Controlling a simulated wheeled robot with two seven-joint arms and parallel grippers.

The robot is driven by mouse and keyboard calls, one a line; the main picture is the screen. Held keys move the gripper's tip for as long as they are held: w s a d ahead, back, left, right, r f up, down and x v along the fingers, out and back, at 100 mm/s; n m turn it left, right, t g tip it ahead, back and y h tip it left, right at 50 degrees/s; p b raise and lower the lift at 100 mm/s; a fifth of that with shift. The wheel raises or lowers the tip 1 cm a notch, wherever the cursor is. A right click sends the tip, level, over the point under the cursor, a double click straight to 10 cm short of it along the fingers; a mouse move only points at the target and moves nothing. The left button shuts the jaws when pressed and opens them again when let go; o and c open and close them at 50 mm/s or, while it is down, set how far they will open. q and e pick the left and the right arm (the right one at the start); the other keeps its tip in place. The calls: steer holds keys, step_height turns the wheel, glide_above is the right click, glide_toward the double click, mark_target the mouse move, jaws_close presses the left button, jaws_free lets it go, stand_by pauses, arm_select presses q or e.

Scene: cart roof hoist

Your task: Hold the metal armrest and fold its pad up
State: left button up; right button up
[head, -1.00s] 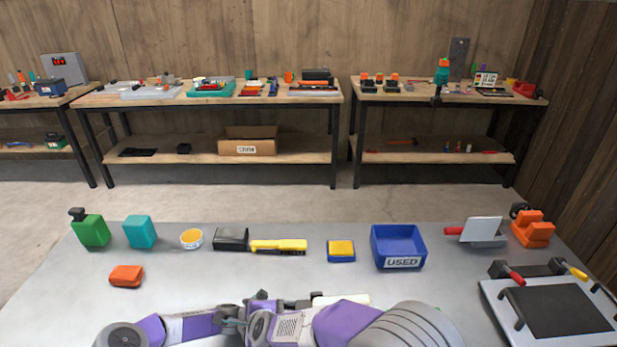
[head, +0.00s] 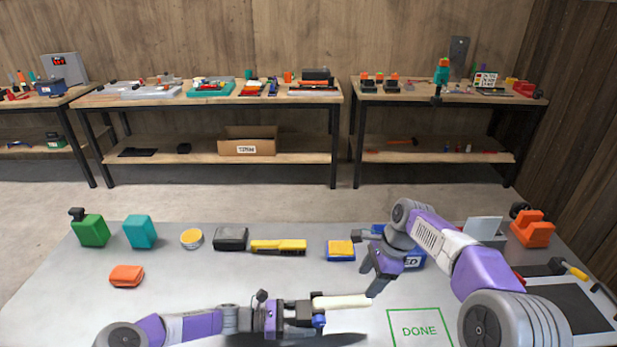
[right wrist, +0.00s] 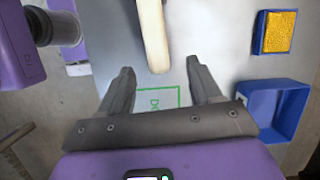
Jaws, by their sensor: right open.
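The armrest's cream pad (head: 342,301) juts out to the right beside my left gripper (head: 304,314) in the head view, lying roughly level. A small blue part sits just under its near end; the metal part is mostly hidden by the gripper. Whether the left jaws are closed on it does not show clearly. My right gripper (head: 376,286) is open and empty, fingers pointing down near the pad's free end. In the right wrist view the pad (right wrist: 154,35) reaches in from the top, ahead of and between the open fingertips (right wrist: 160,72), apart from them.
A green DONE square (head: 420,328) is on the grey table right of the pad. My right arm partly covers the blue USED bin (head: 412,263) and a black panel (head: 590,308). Several items, including a yellow-and-black tool (head: 278,246) and an orange block (head: 126,276), lie farther back.

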mark_target(362, 298)
steer(key=shift+s+d, duration=0.15)
steer(key=shift+d, duration=0.5)
steer(key=shift+x, duration=4.05)
steer(key=shift+c, duration=0.3)
steer(key=c, duration=0.5)
steer(key=shift+c, duration=0.2)
steer(key=shift+r, duration=0.15)
steer(key=shift+r, duration=0.8)
steer(key=shift+c, duration=0.5)
steer(key=shift+r, duration=0.15)
